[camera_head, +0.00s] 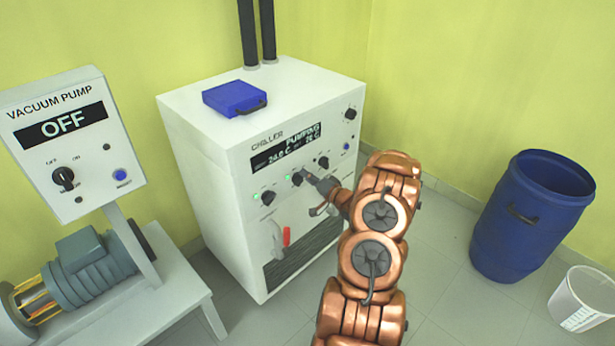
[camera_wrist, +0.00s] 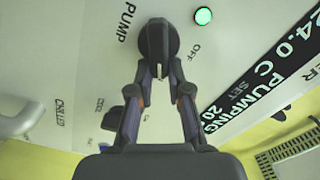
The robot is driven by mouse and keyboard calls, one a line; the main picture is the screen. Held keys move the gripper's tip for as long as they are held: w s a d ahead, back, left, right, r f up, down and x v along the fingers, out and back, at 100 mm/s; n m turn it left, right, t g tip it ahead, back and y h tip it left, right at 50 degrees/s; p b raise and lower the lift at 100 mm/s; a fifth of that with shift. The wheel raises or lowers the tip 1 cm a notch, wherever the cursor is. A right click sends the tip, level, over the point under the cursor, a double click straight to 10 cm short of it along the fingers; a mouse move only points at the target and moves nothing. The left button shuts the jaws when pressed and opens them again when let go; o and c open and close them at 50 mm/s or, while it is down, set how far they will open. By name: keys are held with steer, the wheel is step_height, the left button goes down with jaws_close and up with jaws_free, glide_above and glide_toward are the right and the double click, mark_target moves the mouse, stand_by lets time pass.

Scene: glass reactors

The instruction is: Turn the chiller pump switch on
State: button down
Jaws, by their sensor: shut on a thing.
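The pump switch is a black rotary knob (camera_wrist: 158,38) with the labels PUMP and OFF around it in the wrist view. It also shows on the front of the white chiller (camera_head: 205,150) in the head view (camera_head: 297,179). A green lamp (camera_wrist: 203,16) beside it is lit. The chiller display (camera_head: 287,146) reads PUMPING, with 24.0 C and a set value of 20 C. My gripper (camera_wrist: 160,78) is shut on the knob, with its fingers converging on the knob's grip. In the head view my arm partly hides the gripper.
Other black knobs (camera_head: 268,198) sit on the chiller front, with a red-handled valve (camera_head: 286,237) below. A blue case (camera_head: 234,98) lies on top. The vacuum pump panel (camera_head: 75,130) at left reads OFF. A blue barrel (camera_head: 530,215) and white bucket (camera_head: 583,300) stand at right.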

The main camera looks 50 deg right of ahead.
steer(key=shift+w+a+r, duration=0.1)
steer(key=shift+w+r, duration=0.15)
steer(key=shift+r, duration=0.05)
steer(key=c, duration=1.1)
jaws_free()
steer(key=shift+w+f, duration=0.1)
steer(key=shift+f, duration=0.05)
steer(key=shift+s+f, duration=0.1)
steer(key=shift+s, duration=0.15)
steer(key=s, duration=1.2)
steer(key=shift+w, duration=0.1)
